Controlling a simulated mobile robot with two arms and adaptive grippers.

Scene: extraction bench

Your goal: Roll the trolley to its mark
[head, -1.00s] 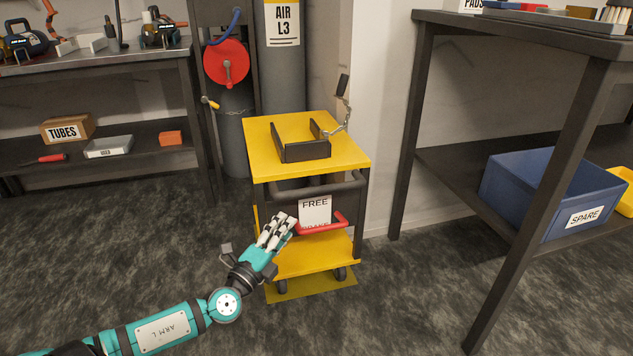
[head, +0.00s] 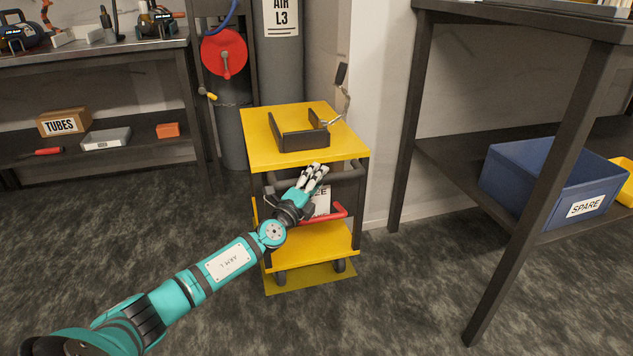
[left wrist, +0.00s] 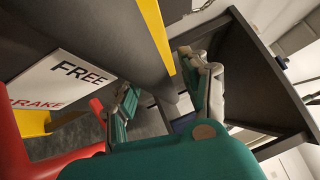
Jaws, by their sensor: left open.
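The yellow trolley (head: 262,150) stands against the back wall, with a black open cradle (head: 301,136) on its top. A dark grey push handle (head: 347,172) crosses its front. Below it are a red bar (head: 335,213) and a white sign (head: 322,203), which reads FREE and BRAKE in the left wrist view (left wrist: 62,82). A yellow floor patch (head: 312,282) shows under the wheels. My left gripper (head: 318,172) is open at the push handle, its fingers pointing up and right. The left wrist view shows the fingers apart close to the dark handle; contact is unclear. My right gripper is out of view.
A dark bench with a blue SPARE bin (head: 518,185) stands on the right. A shelf with a TUBES box (head: 63,122) is on the left. A grey cylinder (head: 282,70) and red reel (head: 225,54) stand behind the trolley. The carpet in front is clear.

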